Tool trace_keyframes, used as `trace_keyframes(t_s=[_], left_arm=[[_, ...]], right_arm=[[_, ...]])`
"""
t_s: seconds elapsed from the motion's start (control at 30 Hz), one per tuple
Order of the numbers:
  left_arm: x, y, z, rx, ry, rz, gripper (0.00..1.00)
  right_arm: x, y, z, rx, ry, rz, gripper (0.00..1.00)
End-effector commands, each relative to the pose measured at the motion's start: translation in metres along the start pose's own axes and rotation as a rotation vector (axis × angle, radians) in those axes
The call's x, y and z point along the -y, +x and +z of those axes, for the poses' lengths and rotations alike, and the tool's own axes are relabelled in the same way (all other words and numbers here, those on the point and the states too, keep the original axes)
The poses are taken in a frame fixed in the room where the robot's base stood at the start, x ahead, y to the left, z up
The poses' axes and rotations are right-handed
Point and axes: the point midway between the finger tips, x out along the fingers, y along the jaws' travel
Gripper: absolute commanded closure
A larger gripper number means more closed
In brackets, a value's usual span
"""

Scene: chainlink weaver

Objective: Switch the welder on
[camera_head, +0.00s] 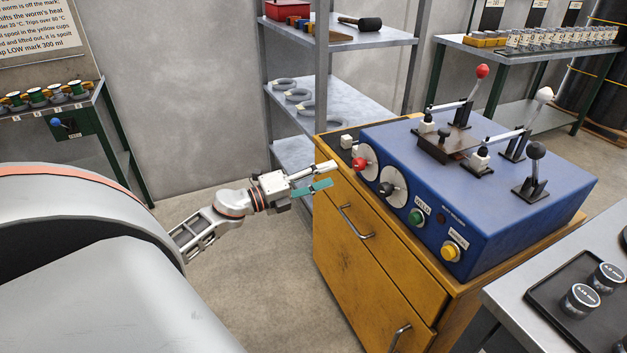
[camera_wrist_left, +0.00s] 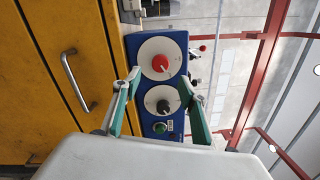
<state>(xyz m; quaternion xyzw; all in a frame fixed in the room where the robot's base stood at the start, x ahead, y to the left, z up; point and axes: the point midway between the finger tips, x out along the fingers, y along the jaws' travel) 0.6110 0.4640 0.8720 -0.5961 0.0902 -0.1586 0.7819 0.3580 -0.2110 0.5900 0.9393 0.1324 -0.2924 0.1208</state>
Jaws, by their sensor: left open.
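The blue welder (camera_head: 480,160) sits on a yellow wooden cabinet (camera_head: 365,255). Its front has a dial with a red knob (camera_head: 359,164), a dial with a black knob (camera_head: 387,188), a green button (camera_head: 416,217) and a yellow button (camera_head: 451,251). A small white switch (camera_head: 346,142) stands on a dark strip at the welder's left end. My left gripper (camera_head: 326,176) is open and empty, in front of the cabinet's left end and apart from the welder. In the left wrist view, the red-knob dial (camera_wrist_left: 161,61) and black-knob dial (camera_wrist_left: 162,105) show between its fingers (camera_wrist_left: 160,86). My right gripper is not in view.
Levers with red (camera_head: 482,71), white (camera_head: 544,95) and black (camera_head: 536,150) balls rise from the welder's top. A metal shelf (camera_head: 370,40) stands behind. A grey table (camera_head: 520,285) with a black tray is at the lower right. The floor left of the cabinet is clear.

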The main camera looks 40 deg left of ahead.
Motion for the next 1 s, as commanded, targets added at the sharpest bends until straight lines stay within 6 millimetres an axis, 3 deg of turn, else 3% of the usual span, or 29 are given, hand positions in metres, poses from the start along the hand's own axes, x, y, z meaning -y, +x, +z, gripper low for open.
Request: trace_keyframes(t_s=[0.1,0.3,1.0], left_arm=[[-0.001,-0.018,-0.001,0.0,-0.002,0.001,0.57],[0.0,-0.032,-0.001,-0.001,-0.001,0.0,0.57],[-0.004,-0.035,-0.007,0.009,-0.039,0.0,0.57]], right_arm=[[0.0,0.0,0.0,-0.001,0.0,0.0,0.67],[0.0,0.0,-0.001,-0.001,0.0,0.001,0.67],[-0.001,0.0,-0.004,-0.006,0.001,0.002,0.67]])
